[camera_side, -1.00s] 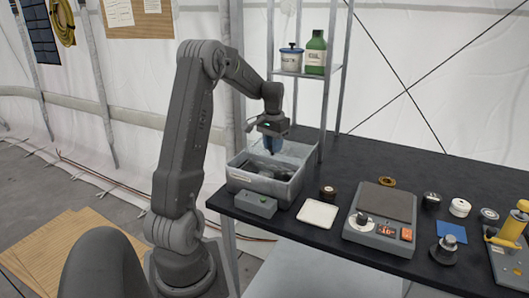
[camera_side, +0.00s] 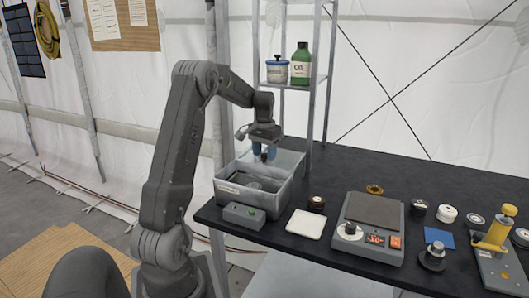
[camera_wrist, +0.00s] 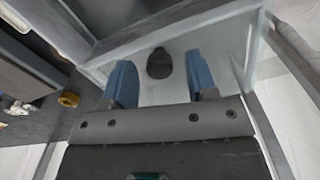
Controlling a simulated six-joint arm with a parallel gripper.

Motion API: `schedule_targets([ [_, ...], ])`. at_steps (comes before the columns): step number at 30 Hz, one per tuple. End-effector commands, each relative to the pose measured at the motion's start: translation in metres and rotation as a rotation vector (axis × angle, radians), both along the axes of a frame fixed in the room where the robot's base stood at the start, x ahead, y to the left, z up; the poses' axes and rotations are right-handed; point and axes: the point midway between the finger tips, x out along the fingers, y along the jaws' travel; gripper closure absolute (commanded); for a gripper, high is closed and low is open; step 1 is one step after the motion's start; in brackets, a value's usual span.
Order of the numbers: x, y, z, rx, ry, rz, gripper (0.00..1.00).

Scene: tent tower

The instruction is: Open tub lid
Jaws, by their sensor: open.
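A grey tub (camera_side: 236,190) with a small label on its front stands at the left end of the black table. Its front part looks open, with dark grey shapes inside. A paler grey panel (camera_side: 288,160) is at its back right; I cannot tell whether this is the lid or a wall. My gripper (camera_side: 264,156) points down over the back of the tub, its blue fingers apart and empty. In the wrist view the open gripper (camera_wrist: 159,82) has a dark oval knob (camera_wrist: 159,63) on a pale grey surface between and beyond its fingertips. Contact is not visible.
A white tray (camera_side: 306,224), a dark jar (camera_side: 316,204) and a scale (camera_side: 370,225) are to the right. A shelf with a white pot (camera_side: 278,71) and green bottle (camera_side: 301,65) stands behind.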

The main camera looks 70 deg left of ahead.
Motion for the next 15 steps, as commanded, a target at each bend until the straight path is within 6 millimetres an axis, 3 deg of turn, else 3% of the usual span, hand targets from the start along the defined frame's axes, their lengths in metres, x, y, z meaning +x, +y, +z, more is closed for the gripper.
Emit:
schedule_targets([
  [8, 0.0, 0.001, 0.013, 0.002, -0.002, 0.0, 0.48],
  [15, 0.0, 0.001, 0.063, 0.004, -0.003, 0.0, 0.48],
])
